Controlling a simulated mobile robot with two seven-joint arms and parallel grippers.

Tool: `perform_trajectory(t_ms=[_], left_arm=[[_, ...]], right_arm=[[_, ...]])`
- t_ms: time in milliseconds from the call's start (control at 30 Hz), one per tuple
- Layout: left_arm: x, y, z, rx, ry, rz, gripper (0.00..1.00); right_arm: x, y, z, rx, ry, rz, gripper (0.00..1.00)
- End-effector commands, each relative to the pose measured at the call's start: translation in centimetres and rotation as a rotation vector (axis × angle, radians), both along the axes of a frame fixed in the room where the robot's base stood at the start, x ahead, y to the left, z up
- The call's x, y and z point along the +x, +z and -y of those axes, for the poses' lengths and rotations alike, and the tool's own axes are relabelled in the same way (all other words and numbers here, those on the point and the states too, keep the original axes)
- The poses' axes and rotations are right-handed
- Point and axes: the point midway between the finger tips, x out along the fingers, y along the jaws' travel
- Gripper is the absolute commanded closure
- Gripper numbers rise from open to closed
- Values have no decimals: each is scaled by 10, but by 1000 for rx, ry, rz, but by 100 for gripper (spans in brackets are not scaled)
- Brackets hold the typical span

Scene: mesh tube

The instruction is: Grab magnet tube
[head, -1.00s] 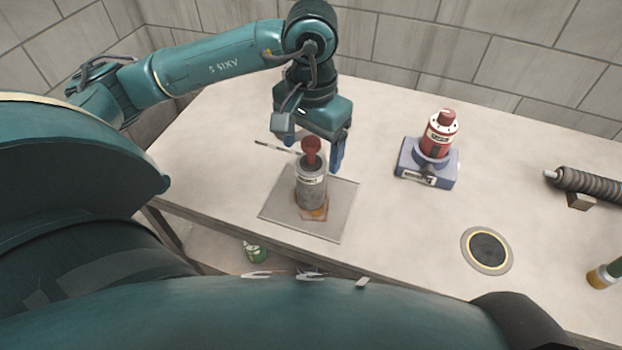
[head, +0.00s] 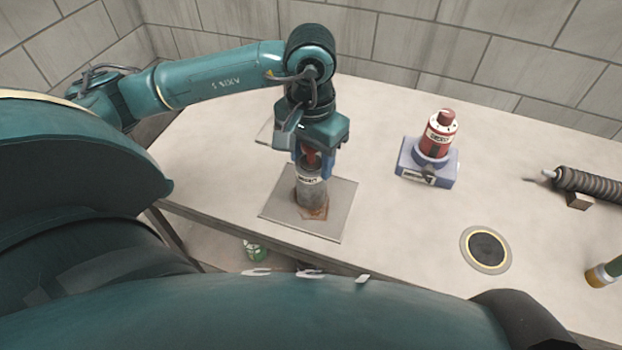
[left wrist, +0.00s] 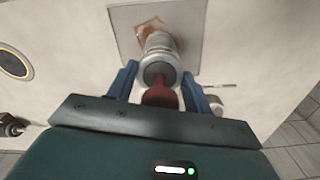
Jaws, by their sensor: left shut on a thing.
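The magnet tube (head: 311,190) is a grey labelled cylinder with a red knob (head: 312,158) on top. It stands upright on a square metal plate (head: 340,205), with a rust-brown patch at its foot. My left gripper (head: 312,168) comes down from above and is shut on the tube's upper part, with blue fingers on either side. In the left wrist view the fingers flank the red knob (left wrist: 160,95) and the tube's top (left wrist: 160,62). The exact contact is partly hidden. My right gripper is not in view.
A red cylinder (head: 439,136) stands on a blue-grey base (head: 428,168) to the right. A round dark disc (head: 486,250), a ribbed dark roll (head: 590,184) and a green-and-amber cylinder (head: 604,274) lie farther right. A green item (head: 255,250) is below the table's front edge.

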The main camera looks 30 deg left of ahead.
Motion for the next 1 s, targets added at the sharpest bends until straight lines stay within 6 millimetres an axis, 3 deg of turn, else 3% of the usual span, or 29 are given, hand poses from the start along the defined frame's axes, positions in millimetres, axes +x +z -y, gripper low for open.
perform_trajectory(t_ms=[367, 633, 767, 1000], left_arm=[[0, 0, 0, 0, 0, 1, 96], [1, 4, 0, 0, 0, 4, 96], [2, 22, 0, -2, 0, 8, 96], [1, 71, 1, -2, 0, 8, 96]], right_arm=[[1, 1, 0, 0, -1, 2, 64], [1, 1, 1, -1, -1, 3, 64], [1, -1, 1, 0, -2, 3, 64], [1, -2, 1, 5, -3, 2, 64]])
